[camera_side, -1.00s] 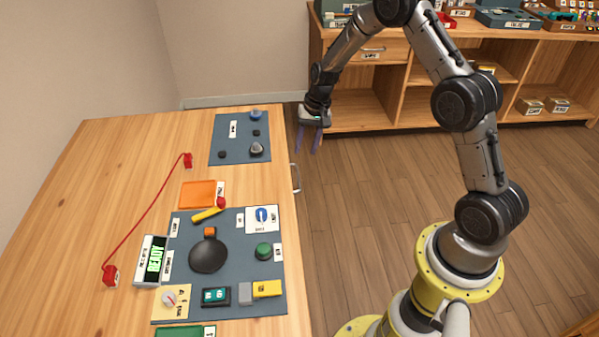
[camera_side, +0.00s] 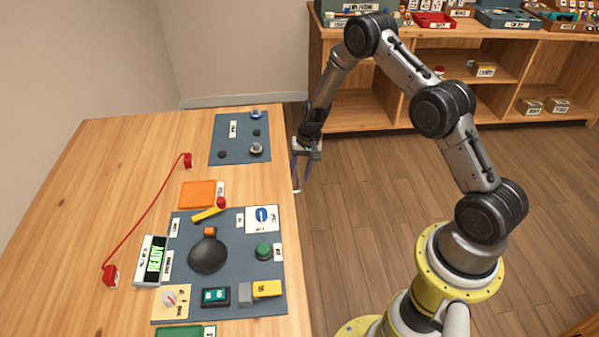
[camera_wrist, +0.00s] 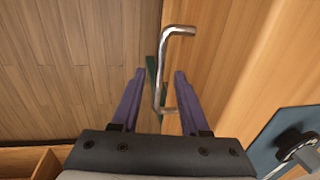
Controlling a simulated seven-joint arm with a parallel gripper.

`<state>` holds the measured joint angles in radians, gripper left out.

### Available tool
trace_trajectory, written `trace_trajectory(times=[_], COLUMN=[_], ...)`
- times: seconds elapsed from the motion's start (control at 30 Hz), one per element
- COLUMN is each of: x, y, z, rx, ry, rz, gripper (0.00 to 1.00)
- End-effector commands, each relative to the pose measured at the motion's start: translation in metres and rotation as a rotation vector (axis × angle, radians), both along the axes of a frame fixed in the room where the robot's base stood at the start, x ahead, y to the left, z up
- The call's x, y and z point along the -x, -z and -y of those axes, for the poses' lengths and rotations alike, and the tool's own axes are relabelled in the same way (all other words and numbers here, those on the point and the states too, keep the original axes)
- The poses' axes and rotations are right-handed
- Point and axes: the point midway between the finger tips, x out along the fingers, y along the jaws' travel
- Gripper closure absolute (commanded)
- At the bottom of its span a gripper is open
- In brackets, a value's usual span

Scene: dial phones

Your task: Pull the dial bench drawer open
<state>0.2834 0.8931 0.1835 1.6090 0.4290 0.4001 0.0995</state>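The dial bench drawer's metal bar handle (camera_wrist: 163,62) sticks out from the bench's wooden front (camera_wrist: 212,50). In the side view its lower end (camera_side: 296,188) shows just below my gripper (camera_side: 300,172); the rest is hidden behind the fingers. In the wrist view my gripper (camera_wrist: 160,74) is open, its two purple fingers spread on either side of the bar. The near end of the handle lies between the fingers in the picture; I cannot tell whether they touch it or how deep they reach. The drawer looks closed.
On the bench top (camera_side: 110,190), a blue-grey mat (camera_side: 225,152) with knobs lies close to my gripper. A larger mat (camera_side: 200,285) with a dial, buttons and a black dome lies nearer. The floor (camera_side: 375,190) right of the bench is open. Shelves (camera_side: 400,105) stand behind.

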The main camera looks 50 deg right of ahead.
Motion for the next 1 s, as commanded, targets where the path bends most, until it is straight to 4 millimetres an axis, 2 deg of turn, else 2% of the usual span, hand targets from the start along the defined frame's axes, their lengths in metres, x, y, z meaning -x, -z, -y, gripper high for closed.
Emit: trace_trajectory(times=[0.03, 0.23, 0.27, 1.0], x=[0.0001, 0.0002, 0.0002, 0.0004], y=[-0.0001, -0.0002, -0.0002, -0.0005], z=[-0.0001, 0.0000, 0.0000, 0.0000], rx=[0.000, -0.001, -0.001, -0.001], ry=[0.000, 0.000, 0.000, 0.000], rz=[0.000, -0.001, -0.001, -0.001], gripper=[0.63, 0.99, 1.00, 1.00])
